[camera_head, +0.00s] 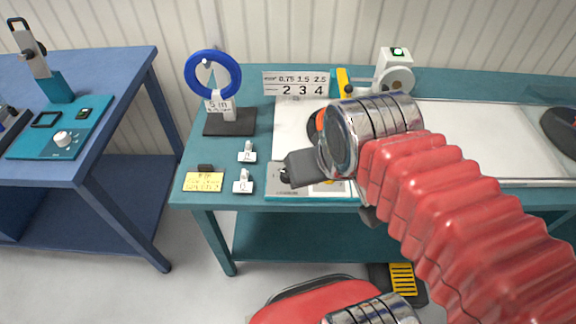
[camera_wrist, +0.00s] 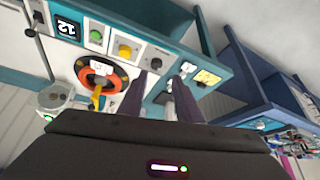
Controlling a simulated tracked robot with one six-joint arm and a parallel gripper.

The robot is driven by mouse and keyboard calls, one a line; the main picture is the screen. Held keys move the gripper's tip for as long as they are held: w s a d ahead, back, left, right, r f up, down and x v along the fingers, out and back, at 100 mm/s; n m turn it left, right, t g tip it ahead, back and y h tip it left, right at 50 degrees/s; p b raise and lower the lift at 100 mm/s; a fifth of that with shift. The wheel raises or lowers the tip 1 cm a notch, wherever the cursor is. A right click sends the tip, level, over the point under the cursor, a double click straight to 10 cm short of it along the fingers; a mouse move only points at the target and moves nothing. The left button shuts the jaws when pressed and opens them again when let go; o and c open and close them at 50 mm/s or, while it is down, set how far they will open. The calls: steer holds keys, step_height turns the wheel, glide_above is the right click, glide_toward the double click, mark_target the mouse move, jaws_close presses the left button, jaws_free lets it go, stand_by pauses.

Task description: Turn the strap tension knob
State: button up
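My gripper (camera_head: 300,168) is over the front left part of the bench's white work surface in the head view. In the wrist view its two dark fingers (camera_wrist: 168,71) are apart with nothing held between them. A small dark round knob (camera_wrist: 155,63) on a light panel shows just beyond the tip of the left finger; I cannot tell whether they touch. Beside it are a yellow control (camera_wrist: 125,50) and a green button (camera_wrist: 96,35). A white knob (camera_head: 62,139) is on a teal device on the left table. No label readable here says which is the strap tension knob.
An orange and black reel (camera_wrist: 88,72) lies near the panel. A blue ring on a stand (camera_head: 213,75), small white tags (camera_head: 247,152) and a yellow note (camera_head: 203,181) occupy the bench's left end. A gap separates it from the blue table (camera_head: 120,70).

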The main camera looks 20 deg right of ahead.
steer(key=shift+o, duration=0.4)
steer(key=o, duration=0.3)
steer(key=shift+w+r, duration=0.1)
steer(key=shift+w, duration=0.15)
steer(key=shift+o, duration=0.5)
steer(key=shift+w+d+n, duration=0.15)
steer(key=shift+w+n, duration=0.1)
steer(key=shift+n, duration=0.15)
steer(key=w+f+n+g, duration=0.3)
steer(key=w+f+n, duration=0.1)
steer(key=w+n, duration=0.3)
steer(key=w+f+n+g, duration=0.3)
steer(key=w+n, duration=0.4)
steer(key=w, duration=0.4)
steer(key=shift+w+d+f, duration=0.3)
steer(key=shift+w+f, duration=0.1)
steer(key=shift+f, duration=0.05)
steer(key=f, duration=1.3)
steer(key=shift+s+f, duration=0.3)
steer(key=shift+f, duration=0.1)
